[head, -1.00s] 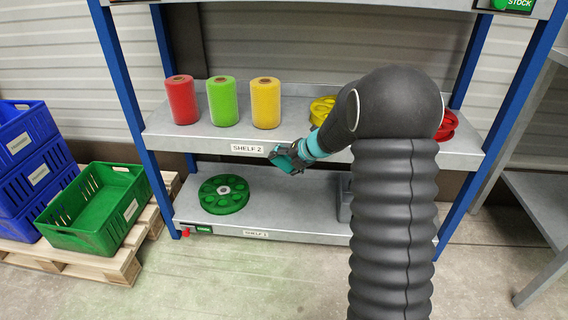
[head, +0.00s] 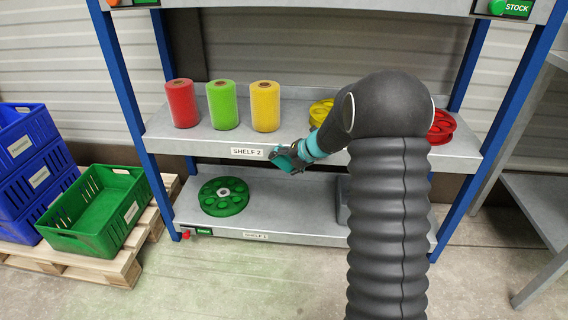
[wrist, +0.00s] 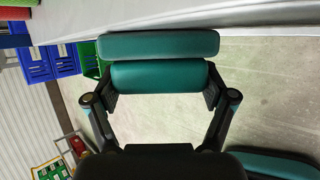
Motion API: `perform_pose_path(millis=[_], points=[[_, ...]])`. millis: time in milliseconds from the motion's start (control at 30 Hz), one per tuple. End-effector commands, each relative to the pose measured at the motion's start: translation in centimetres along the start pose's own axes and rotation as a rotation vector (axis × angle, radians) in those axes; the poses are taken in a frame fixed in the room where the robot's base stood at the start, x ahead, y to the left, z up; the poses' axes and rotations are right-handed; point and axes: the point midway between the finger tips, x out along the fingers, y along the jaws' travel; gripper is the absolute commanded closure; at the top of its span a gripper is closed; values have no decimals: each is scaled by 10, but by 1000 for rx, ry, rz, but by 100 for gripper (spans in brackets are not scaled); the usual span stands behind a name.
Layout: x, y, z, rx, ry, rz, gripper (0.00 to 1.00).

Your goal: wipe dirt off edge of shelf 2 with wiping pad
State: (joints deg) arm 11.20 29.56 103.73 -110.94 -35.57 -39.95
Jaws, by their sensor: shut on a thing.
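Shelf 2 (head: 215,138) is a grey metal shelf with a white "SHELF 2" label (head: 247,152) on its front edge (head: 190,148). My gripper (head: 286,158) is at that front edge, just right of the label. In the wrist view my gripper (wrist: 160,80) is shut on a teal wiping pad (wrist: 158,44), held crosswise. The pad lies close to the pale shelf edge (wrist: 230,20) in the wrist view; I cannot tell whether they touch. I cannot make out any dirt on the edge. My arm hides the shelf's right-middle part.
Red (head: 182,104), green (head: 222,105) and yellow (head: 265,106) rolls stand on shelf 2. A yellow reel (head: 320,112) and red reel (head: 442,126) sit farther right. A green reel (head: 223,196) lies on the shelf below. Crates (head: 95,215) stand on the left. The front floor is clear.

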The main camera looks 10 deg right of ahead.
Motion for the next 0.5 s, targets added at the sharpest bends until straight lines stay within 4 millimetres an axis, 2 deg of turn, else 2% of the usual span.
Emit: perform_pose_path(millis=[267,500], points=[[-2,-3,2,1,-1,0,52],[-13,-16,6,1,-1,0,52]])
